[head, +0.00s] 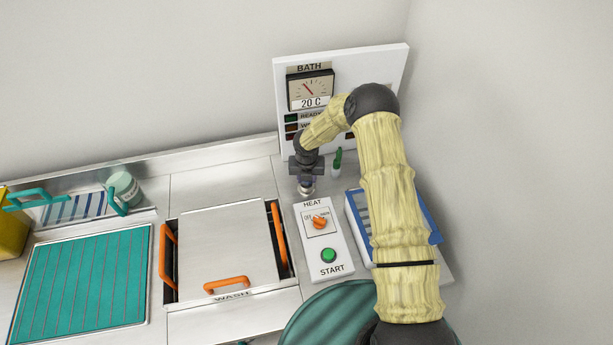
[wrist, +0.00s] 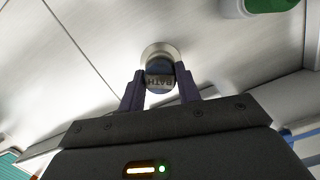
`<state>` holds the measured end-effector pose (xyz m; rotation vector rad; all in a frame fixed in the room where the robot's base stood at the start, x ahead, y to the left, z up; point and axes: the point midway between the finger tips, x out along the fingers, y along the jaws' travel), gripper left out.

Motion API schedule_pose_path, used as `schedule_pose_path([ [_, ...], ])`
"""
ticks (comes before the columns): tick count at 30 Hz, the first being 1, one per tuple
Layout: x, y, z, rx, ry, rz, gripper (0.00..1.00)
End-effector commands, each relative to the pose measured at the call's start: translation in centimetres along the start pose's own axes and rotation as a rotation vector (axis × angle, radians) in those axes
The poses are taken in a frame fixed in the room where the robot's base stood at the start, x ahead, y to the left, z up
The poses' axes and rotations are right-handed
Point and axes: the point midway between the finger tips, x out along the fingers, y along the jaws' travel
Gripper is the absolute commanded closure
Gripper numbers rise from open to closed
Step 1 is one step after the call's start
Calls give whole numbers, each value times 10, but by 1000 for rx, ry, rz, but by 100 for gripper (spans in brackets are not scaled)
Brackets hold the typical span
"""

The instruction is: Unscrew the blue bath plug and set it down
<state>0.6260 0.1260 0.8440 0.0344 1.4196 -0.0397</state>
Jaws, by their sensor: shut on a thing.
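The blue bath plug (wrist: 160,72) shows in the wrist view, with a "BATH" label on its side. It sits at a round metal fitting (wrist: 151,52) on the steel counter. My gripper (wrist: 160,88) is shut on the plug, one finger on each side. In the head view my gripper (head: 306,182) points down at the counter behind the heat panel, and the fitting (head: 306,190) shows just below it. The plug itself is mostly hidden by the fingers there. I cannot tell how far the plug is screwed in.
The heat and start panel (head: 311,252) stands in front of my gripper. The bath gauge board (head: 345,72) rises behind. A lidded wash basin (head: 225,245) is left.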

Motion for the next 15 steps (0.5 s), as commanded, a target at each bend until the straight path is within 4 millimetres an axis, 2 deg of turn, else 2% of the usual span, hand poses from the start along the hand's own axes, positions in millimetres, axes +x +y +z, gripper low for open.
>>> schedule_pose_path([
  [15,-14,0,2,6,0,-2,80],
])
